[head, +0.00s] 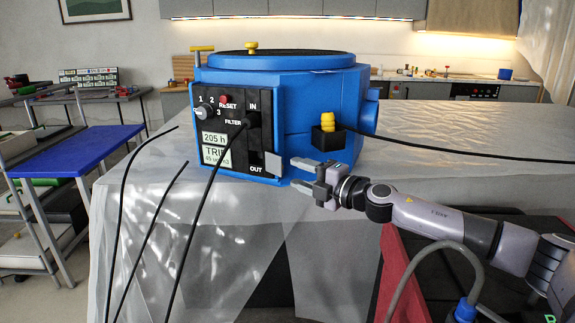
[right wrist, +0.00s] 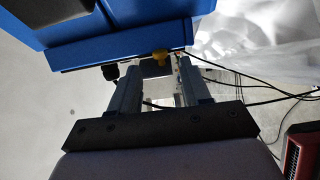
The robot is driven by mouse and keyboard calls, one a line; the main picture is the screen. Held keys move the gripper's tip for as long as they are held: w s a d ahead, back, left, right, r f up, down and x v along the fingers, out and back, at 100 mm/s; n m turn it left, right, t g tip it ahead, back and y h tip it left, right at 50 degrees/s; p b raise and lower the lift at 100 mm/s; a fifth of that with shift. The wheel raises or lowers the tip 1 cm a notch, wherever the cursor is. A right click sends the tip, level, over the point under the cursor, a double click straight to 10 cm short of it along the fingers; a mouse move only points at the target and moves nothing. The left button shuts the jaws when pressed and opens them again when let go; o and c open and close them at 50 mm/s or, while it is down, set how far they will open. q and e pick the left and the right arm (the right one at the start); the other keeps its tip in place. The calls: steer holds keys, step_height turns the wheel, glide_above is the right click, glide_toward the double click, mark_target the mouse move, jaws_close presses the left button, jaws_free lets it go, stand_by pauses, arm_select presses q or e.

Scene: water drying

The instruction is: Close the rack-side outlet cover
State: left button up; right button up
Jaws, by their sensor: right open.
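The blue machine (head: 300,120) stands on a table draped in pale plastic sheeting. Its black front panel (head: 190,93) has a dial, a red reset button and the labels IN, FILTER and OUT. A small grey flap (head: 273,164), which looks like the outlet cover, is beside the OUT label at the panel's lower right edge. It appears to stand out from the panel, but its exact angle is unclear. My right gripper (head: 297,174) is open and empty, just right of the flap, with its fingers pointing left at it. The right wrist view also shows its open fingers (right wrist: 160,90). My left gripper is out of view.
A yellow-topped fitting (head: 327,122) in a black holder sits on the machine's side above my right gripper. Black cables (head: 205,200) hang in front of the panel. A blue-topped rack (head: 85,150) stands at the left.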

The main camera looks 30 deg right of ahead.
mark_target(274, 163)
steer(key=p+x, duration=0.1)
steer(key=x, duration=0.3)
steer(key=shift+w, duration=0.3)
jaws_close()
